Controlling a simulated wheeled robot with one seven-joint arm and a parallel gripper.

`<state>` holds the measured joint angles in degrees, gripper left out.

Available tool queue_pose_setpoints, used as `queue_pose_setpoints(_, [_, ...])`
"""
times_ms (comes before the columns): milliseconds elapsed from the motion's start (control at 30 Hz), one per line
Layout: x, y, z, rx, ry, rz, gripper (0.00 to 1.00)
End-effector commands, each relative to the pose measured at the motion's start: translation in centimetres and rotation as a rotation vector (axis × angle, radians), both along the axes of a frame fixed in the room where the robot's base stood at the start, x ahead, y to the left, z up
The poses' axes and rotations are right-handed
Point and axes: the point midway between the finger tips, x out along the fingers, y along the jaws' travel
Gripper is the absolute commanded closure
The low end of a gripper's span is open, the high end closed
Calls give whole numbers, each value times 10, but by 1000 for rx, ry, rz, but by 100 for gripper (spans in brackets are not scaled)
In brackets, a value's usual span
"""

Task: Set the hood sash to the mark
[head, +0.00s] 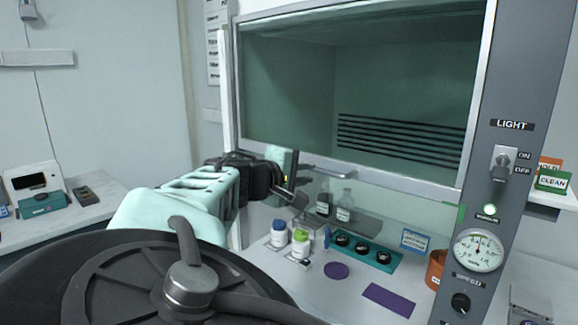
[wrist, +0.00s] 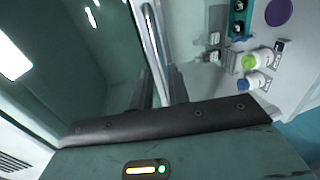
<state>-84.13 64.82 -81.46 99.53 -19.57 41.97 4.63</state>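The hood sash (head: 355,95) is a large glass pane in a pale frame, with its lower rail above the bench and an open gap below. A metal bar handle (head: 328,172) sits on that rail. A green mark (head: 453,217) shows on the right side of the opening, below the rail. My gripper (head: 291,188) is just left of the handle, near the lower left of the sash. In the wrist view my gripper's dark fingers (wrist: 161,86) stand apart, with the pale sash rail (wrist: 155,45) running up between them. I cannot tell whether they touch it.
White bottles (head: 279,233) with coloured lids, a teal holder (head: 362,251) and purple mats (head: 389,300) lie on the bench below the sash. The grey right post carries a light switch (head: 504,162), a round gauge (head: 478,250) and a knob (head: 460,303).

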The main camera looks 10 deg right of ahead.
Motion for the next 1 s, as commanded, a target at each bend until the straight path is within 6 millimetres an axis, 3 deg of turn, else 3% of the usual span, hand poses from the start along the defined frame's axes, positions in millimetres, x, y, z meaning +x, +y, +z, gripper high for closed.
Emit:
queue_pose_setpoints(200, [-30, 43, 15, 0, -1, 4, 83])
queue_pose_setpoints(433, [-53, 74, 22, 0, 0, 3, 83])
queue_pose_setpoints(633, [-61, 85, 23, -1, -1, 1, 83])
queue_pose_setpoints(1000, [-62, 85, 22, 0, 0, 0, 83])
